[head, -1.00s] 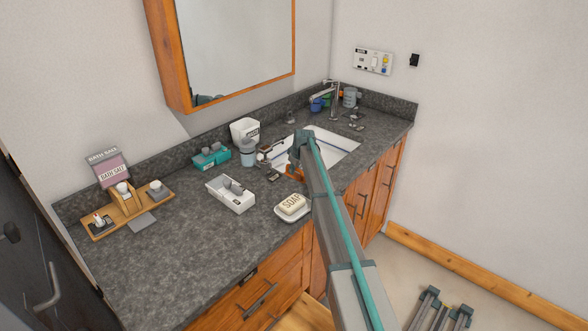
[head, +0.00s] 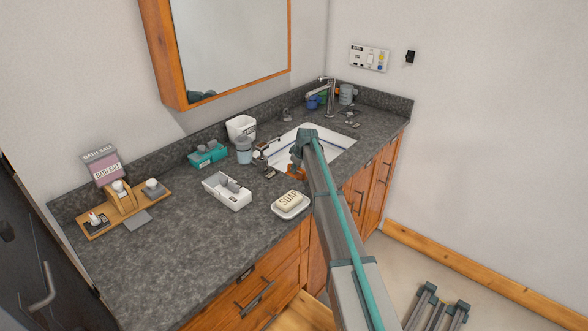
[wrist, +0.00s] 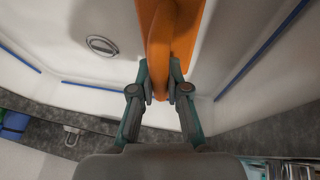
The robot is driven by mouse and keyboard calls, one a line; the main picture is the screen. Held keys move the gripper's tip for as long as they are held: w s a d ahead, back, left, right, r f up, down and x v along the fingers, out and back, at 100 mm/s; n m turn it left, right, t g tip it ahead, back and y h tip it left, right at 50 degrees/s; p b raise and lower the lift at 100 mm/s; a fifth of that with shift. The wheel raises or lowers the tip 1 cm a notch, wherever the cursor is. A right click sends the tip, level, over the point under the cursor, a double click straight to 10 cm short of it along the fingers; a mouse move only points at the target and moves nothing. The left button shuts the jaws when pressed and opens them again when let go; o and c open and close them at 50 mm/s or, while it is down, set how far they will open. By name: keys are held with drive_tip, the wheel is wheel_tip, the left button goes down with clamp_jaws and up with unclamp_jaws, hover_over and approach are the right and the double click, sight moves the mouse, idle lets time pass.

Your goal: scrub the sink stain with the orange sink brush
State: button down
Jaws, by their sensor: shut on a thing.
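The orange sink brush (wrist: 160,30) is in my gripper (wrist: 160,92). In the wrist view both fingers close on its rounded handle, and its wider flat part runs out at the top edge. The white sink (wrist: 60,60) fills most of that view, with a round drain (wrist: 102,46) left of the brush. In the head view the sink (head: 325,138) lies in the counter beyond my arm, which hides part of the basin and the fingers. An orange piece shows beside my arm at the sink's front edge. I cannot make out a stain.
The counter's front left is clear.

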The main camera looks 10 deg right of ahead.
sight(291, 165)
drive_tip(key=shift+s+d+f, duration=0.2)
drive_tip(key=shift+s+d, duration=0.15)
drive_tip(key=shift+s, duration=0.2)
drive_tip(key=shift+s+d+f, duration=0.2)
drive_tip(key=shift+s+d, duration=0.15)
drive_tip(key=shift+s, duration=0.15)
drive_tip(key=shift+s+d+r, duration=0.15)
drive_tip(key=shift+s+d, duration=0.5)
drive_tip(key=shift+d, duration=0.1)
drive_tip(key=shift+s+d+b, duration=0.55)
drive_tip(key=shift+s+d, duration=0.65)
drive_tip(key=shift+s, duration=0.15)
drive_tip(key=shift+w+r, duration=0.1)
drive_tip(key=shift+w+a+r, duration=0.15)
drive_tip(key=shift+w+a, duration=0.35)
drive_tip(key=shift+w, duration=0.35)
drive_tip(key=shift+w+a+r, duration=0.15)
drive_tip(key=shift+w+a, duration=0.7)
drive_tip(key=shift+w, duration=0.05)
drive_tip(key=shift+w+a+f+b, duration=0.15)
drive_tip(key=shift+w+a+b, duration=0.15)
drive_tip(key=shift+w+a, duration=0.9)
drive_tip(key=shift+w+a+f+b, duration=0.15)
drive_tip(key=shift+w+a+b, duration=0.1)
drive_tip(key=shift+w+a, duration=0.95)
drive_tip(key=shift+w+d+f, duration=0.1)
drive_tip(key=shift+w+d, duration=0.05)
drive_tip(key=shift+d, duration=0.1)
